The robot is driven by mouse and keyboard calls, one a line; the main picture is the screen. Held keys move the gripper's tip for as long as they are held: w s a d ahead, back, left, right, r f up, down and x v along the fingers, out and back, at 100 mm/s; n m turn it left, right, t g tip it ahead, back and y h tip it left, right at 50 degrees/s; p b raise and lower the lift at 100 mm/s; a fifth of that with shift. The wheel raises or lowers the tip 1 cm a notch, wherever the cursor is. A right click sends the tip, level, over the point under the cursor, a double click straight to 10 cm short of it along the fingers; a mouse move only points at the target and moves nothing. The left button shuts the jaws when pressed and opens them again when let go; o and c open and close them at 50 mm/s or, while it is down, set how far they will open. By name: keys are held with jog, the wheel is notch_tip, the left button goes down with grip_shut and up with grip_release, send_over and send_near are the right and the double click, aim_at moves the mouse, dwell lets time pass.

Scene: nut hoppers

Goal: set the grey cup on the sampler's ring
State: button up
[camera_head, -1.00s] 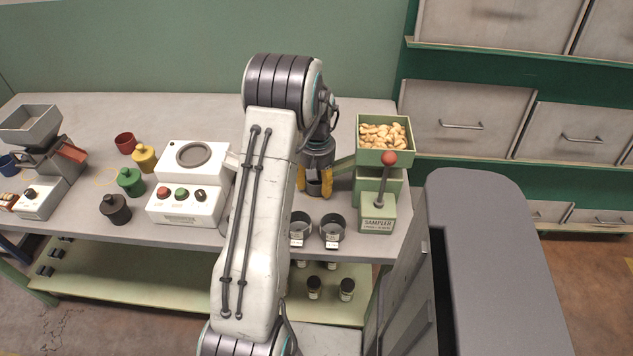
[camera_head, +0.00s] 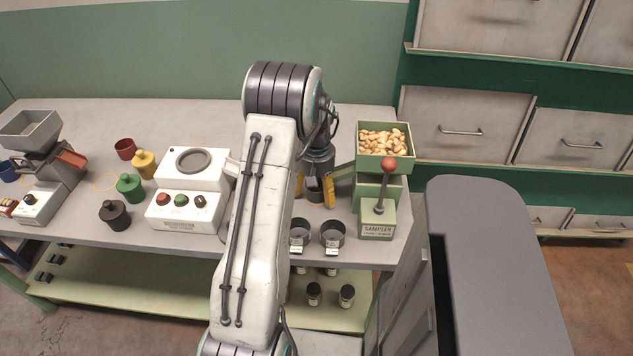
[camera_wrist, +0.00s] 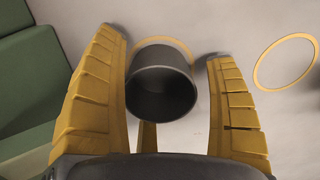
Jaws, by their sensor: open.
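The grey cup (camera_wrist: 160,95) stands upright between my gripper's yellow fingers in the wrist view, with its dark, empty-looking inside showing. A yellow ring (camera_wrist: 165,38) on the table shows as an arc behind the cup; the cup hides the rest, so I cannot tell how well it is centred. My gripper (camera_wrist: 164,48) is open, with a gap visible on the cup's right side. In the head view my gripper (camera_head: 315,198) is low over the table, left of the green sampler (camera_head: 377,218) and by its chute.
A second yellow ring (camera_wrist: 286,62) lies bare to the right in the wrist view. Two dark cups (camera_head: 332,233) stand at the table's front edge. A white machine (camera_head: 186,200) is left of my arm. A grey cabinet (camera_head: 490,240) stands at the front right.

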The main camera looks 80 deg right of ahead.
notch_tip(320, 180, up, 12)
jog(key=b, duration=0.1)
jog(key=w+a+r+n+h, duration=0.1)
jog(key=w+a+r+n, duration=0.2)
jog(key=w+a, duration=0.75)
jog(key=w+a+r+n, duration=0.4)
jog(key=w+a, duration=0.4)
jog(key=w, duration=0.5)
jog(key=w+a+n+t, duration=0.2)
jog(key=w+a+n, duration=0.15)
jog(key=a, duration=1.15)
jog(key=s+a+f+n+t, duration=0.1)
jog(key=s+a+n, duration=0.3)
jog(key=a, duration=0.8)
jog(key=shift+s+f+y, duration=0.4)
jog(key=shift+s+f, duration=0.05)
jog(key=shift+s, duration=0.75)
